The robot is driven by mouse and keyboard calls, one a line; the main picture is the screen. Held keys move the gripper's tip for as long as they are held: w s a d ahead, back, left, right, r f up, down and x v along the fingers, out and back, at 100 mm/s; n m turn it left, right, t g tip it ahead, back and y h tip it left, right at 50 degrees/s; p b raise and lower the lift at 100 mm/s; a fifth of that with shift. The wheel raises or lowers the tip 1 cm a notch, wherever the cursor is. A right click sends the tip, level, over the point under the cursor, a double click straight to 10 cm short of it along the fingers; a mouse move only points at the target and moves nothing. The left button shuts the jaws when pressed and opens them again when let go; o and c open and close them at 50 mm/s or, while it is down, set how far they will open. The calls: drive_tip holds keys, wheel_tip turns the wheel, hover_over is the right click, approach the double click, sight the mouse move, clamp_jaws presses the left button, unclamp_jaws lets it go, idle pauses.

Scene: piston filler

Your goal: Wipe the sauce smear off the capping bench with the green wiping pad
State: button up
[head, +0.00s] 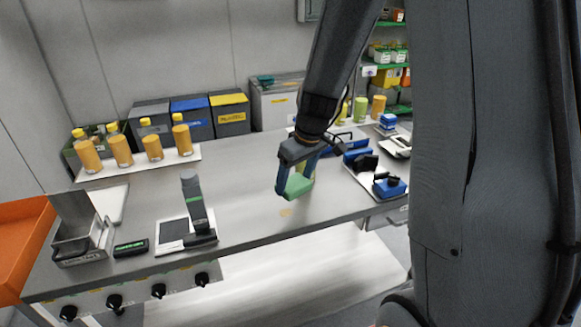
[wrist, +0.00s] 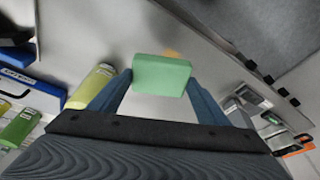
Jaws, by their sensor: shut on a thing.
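The green wiping pad (head: 297,187) is held in my gripper (head: 291,179), which is shut on it. In the wrist view the pad (wrist: 161,76) sits between the two blue fingers. The capping bench (head: 245,185) is a grey metal top. A small tan sauce smear (head: 286,212) lies on it near the front edge, just below and in front of the pad in the head view. In the wrist view the smear (wrist: 172,54) shows just past the pad's far edge, partly hidden by it. I cannot tell whether the pad touches the bench.
A black stand device (head: 197,210) and a metal box (head: 78,235) stand on the left. Sauce bottles (head: 120,150) stand on a white board at the back left. Blue tools (head: 388,187) lie to the right. A yellow-green object (wrist: 92,86) is close beside my gripper.

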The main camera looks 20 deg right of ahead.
drive_tip(key=shift+f+b, duration=2.75)
drive_tip(key=shift+f, duration=1.4)
drive_tip(key=shift+s+a+r+p, duration=0.15)
drive_tip(key=shift+a+p, duration=0.1)
drive_tip(key=shift+a, duration=0.25)
drive_tip(key=shift+a+r+p, duration=0.1)
drive_tip(key=shift+a+p, duration=0.1)
drive_tip(key=shift+a, duration=0.25)
drive_tip(key=shift+c, duration=0.4)
drive_tip(key=shift+a, duration=0.35)
drive_tip(key=shift+a+f+p, duration=0.15)
drive_tip(key=shift+a+p, duration=0.25)
drive_tip(key=shift+a, duration=0.4)
drive_tip(key=shift+d, duration=0.1)
drive_tip(key=d+b, duration=0.2)
drive_tip(key=d, duration=0.2)
wheel_tip(320, 180, up, 4)
drive_tip(key=p, duration=0.2)
drive_tip(key=shift+f+p, duration=0.2)
drive_tip(key=shift+p, duration=0.1)
drive_tip(key=shift+r+p, duration=1.8)
drive_tip(key=shift+r, duration=0.5)
